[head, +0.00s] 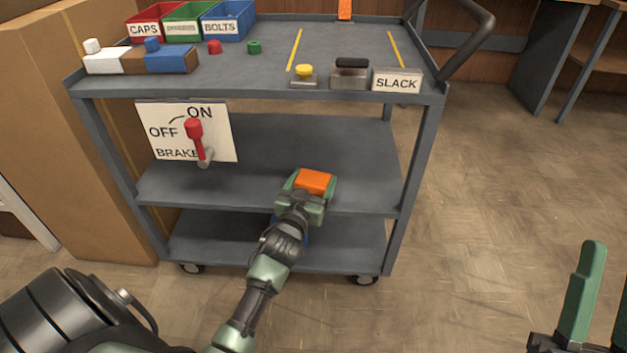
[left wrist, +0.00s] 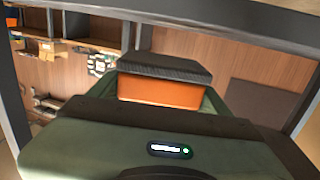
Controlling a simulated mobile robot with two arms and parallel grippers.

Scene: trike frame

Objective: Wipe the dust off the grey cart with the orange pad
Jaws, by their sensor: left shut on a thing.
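The grey cart (head: 270,118) stands in front of me, with a top tray and two lower shelves. My left gripper (head: 308,190) is in front of the middle shelf and is shut on the orange pad (head: 314,181). In the left wrist view the orange pad (left wrist: 158,90) shows between the fingers, with a dark ribbed block (left wrist: 165,68) along its far edge. I cannot tell whether the pad touches the cart. I cannot make out dust on it. My right gripper (head: 598,300) is at the lower right, open and empty, partly cut off.
Red, green and blue bins (head: 229,20) stand at the top tray's back left. A block with pegs (head: 140,60), a yellow button (head: 304,72) and a SLACK label (head: 397,82) line its front. A red brake lever (head: 195,135) projects at left. Cardboard (head: 75,120) stands left; floor is free right.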

